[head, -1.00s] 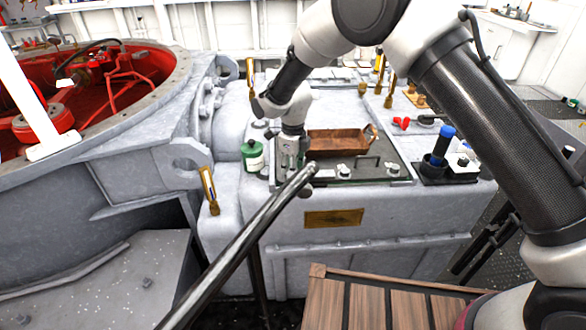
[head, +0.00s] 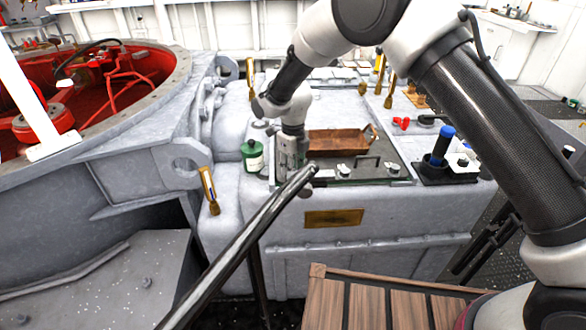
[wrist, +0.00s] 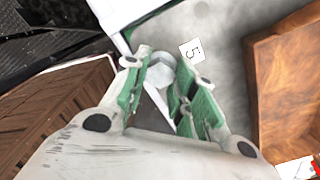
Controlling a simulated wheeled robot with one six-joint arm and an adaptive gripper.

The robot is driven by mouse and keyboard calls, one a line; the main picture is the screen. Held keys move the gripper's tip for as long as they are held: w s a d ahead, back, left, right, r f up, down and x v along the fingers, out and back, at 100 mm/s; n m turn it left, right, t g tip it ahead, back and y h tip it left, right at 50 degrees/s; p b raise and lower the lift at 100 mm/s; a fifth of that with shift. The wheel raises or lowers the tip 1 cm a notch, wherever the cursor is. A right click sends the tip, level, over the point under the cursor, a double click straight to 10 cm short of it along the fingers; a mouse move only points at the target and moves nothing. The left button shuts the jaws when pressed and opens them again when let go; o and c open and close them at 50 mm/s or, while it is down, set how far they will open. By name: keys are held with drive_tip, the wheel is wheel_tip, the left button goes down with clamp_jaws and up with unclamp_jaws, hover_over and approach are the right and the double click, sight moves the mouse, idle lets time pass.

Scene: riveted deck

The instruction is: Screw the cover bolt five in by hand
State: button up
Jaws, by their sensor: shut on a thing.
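In the wrist view the grey round head of bolt five (wrist: 160,68) sits between the green-padded fingertips of my gripper (wrist: 158,80). A white tag marked 5 (wrist: 192,50) lies beside it. My gripper is shut on the bolt and points down at it. In the head view my gripper (head: 289,166) is at the left front corner of the dark cover (head: 372,176), and the bolt is hidden there. Other cover bolts (head: 394,169) show along the front edge. How deep bolt five sits cannot be told.
A brown wooden tray (head: 338,143) stands just right of my gripper. A green tin (head: 252,156) stands close on its left. A blue-handled tool (head: 441,146) stands upright at the right. A dark bar (head: 245,240) crosses the foreground up to the cover's front.

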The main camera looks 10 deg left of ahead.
drive_tip(key=o, duration=0.9)
drive_tip(key=shift+w+a+r, duration=0.15)
drive_tip(key=shift+a+r, duration=0.05)
drive_tip(key=shift+r, duration=0.05)
drive_tip(key=shift+c, duration=0.2)
drive_tip(key=shift+o, duration=0.9)
drive_tip(key=shift+d+f, duration=0.1)
wheel_tip(320, 180, up, 12)
